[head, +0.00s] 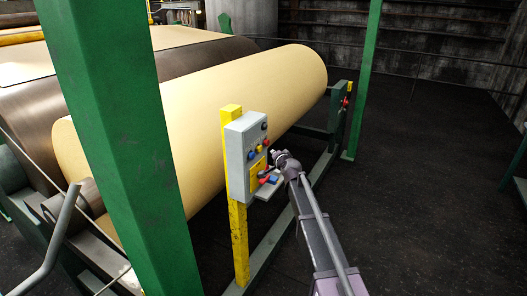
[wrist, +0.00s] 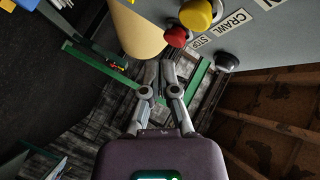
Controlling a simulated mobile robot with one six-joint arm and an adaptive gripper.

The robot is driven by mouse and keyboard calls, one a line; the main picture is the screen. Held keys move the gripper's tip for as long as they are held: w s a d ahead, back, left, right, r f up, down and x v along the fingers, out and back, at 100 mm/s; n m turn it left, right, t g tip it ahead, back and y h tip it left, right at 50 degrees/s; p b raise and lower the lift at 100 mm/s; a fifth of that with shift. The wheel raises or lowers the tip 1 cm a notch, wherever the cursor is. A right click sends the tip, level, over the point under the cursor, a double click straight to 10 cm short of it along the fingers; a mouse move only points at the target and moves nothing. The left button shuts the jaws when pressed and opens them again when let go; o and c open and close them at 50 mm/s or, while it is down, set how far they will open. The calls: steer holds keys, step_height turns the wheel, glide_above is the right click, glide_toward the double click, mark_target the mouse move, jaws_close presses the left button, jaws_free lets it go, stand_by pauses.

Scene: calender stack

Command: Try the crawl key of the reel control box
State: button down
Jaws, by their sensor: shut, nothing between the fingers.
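The reel control box (head: 237,160) is a grey box on a yellow post, with several coloured buttons on its face. In the wrist view its panel (wrist: 285,50) fills the upper right. A yellow button (wrist: 197,14) and a red button (wrist: 176,37) stand out from it, near a CRAWL label (wrist: 232,22) and a STOP label (wrist: 202,41). A black button (wrist: 226,62) is lower right; I cannot tell which one CRAWL names. My gripper (wrist: 159,68) is shut and empty, apart from these buttons in the picture. In the head view my gripper (head: 277,156) is just right of the box face.
A large cream roll (head: 220,105) lies behind the box. A green column (head: 105,120) stands in front at the left, and a thinner green post (head: 366,75) stands farther back. A green frame rail (head: 300,185) runs along the floor. The dark floor (head: 430,170) at right is clear.

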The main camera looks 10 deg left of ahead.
steer(key=shift+s+d, duration=0.2)
steer(key=shift+d, duration=0.3)
steer(key=shift+s+d, duration=0.15)
steer(key=shift+d, duration=0.3)
steer(key=s+d+f+n+g+h+b, duration=0.2)
steer(key=s+d+f+g, duration=0.2)
steer(key=s, duration=0.9)
steer(key=s+d+f+n+g+h+b, duration=0.2)
steer(key=s+d+f+g, duration=0.3)
steer(key=s+d+f, duration=0.6)
steer(key=s+d+f+n+g+h+b, duration=0.2)
steer(key=s+d+f+g+b, duration=0.2)
steer(key=s+d+f, duration=0.3)
steer(key=s+d, duration=0.4)
steer(key=s, duration=0.5)
steer(key=shift+s+d+f+g+h, duration=0.2)
steer(key=shift+d+f+g+h, duration=0.05)
steer(key=shift+d+g+h, duration=0.15)
